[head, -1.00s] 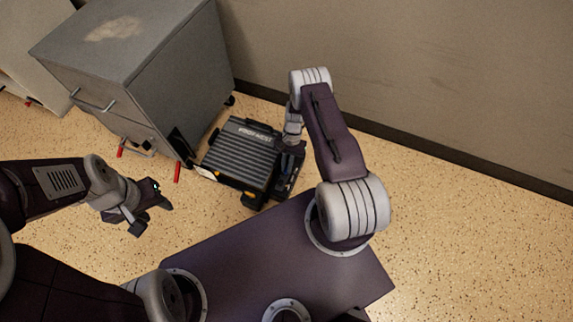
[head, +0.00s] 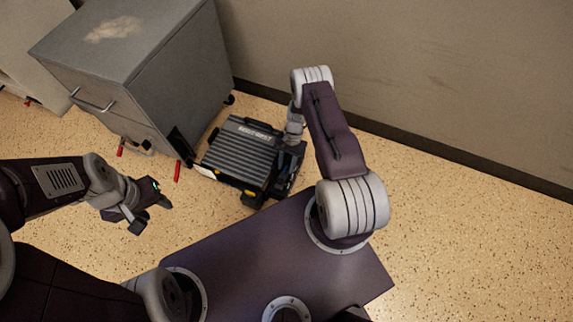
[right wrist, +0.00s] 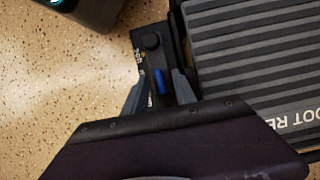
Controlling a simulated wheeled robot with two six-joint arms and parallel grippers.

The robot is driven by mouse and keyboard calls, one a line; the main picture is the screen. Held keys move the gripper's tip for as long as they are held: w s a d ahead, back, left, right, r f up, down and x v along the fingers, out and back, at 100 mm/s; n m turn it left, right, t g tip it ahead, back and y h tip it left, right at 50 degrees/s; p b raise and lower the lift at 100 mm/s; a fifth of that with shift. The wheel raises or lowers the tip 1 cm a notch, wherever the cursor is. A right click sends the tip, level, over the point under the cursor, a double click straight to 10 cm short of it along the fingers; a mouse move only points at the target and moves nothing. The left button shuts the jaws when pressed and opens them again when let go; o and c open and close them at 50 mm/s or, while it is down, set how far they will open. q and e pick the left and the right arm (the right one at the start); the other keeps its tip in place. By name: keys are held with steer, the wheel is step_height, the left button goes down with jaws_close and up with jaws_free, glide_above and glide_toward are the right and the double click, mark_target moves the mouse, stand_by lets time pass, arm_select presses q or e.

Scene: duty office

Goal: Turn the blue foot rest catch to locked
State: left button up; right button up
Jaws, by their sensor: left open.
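The foot rest (head: 240,158), a black ribbed box with lettering along its back edge, stands on the floor beside the grey cabinet. In the right wrist view its ribbed top (right wrist: 255,55) fills the right side. The small blue catch (right wrist: 160,82) sits on a dark plate (right wrist: 150,45) beside it. My right gripper (right wrist: 160,77) is open, with one finger on each side of the catch and gaps showing. In the head view my right arm partly hides this side. My left gripper (head: 152,214) is open and empty over the floor to the left.
A grey cabinet (head: 170,75) with a drawer handle stands behind and left of the foot rest. Red pieces (head: 177,171) show at its base. A beige wall (head: 420,80) runs behind. The speckled floor (head: 470,230) on the right is clear.

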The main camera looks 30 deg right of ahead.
steer(key=shift+r, duration=0.1)
steer(key=p+v, duration=0.5)
steer(key=v, duration=0.4)
